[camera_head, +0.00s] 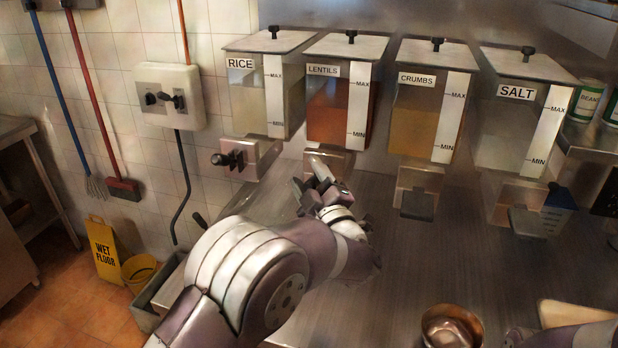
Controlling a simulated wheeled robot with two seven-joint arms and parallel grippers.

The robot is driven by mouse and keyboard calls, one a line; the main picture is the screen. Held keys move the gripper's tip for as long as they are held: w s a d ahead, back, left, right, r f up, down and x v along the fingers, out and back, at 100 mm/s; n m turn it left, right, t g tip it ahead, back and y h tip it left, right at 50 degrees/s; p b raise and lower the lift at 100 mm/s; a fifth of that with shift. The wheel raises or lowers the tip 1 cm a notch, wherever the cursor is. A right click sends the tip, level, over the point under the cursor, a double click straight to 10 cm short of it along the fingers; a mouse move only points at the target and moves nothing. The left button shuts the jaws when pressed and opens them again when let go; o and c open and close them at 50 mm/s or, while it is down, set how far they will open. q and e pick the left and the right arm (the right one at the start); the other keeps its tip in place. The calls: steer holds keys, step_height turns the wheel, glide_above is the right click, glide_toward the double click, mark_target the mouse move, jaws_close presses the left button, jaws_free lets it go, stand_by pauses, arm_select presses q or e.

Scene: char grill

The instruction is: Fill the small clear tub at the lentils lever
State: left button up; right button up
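The lentils dispenser (325,112) hangs on the back wall, second from the left, with orange-red contents behind a MAX/MIN strip. Its outlet housing (341,160) is below, partly covered by my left gripper (308,173), which is raised just in front of it. The lentils lever is hidden behind the gripper, and I cannot tell whether they touch. The fingers point up and away from me; whether they are parted or hold something is unclear.
Rice (258,98), crumbs (425,105) and salt (510,125) dispensers flank the lentils one. A copper pot (452,327) and a pale board (572,313) are at the front right. The steel counter (430,262) between is clear. A wet-floor sign (105,250) stands left.

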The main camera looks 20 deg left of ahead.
arm_select(q)
steer(key=b+v, duration=0.2)
steer(key=v, duration=1)
steer(key=shift+s+d+b, duration=0.2)
steer(key=shift+s+b, duration=0.05)
steer(key=shift+b, duration=0.1)
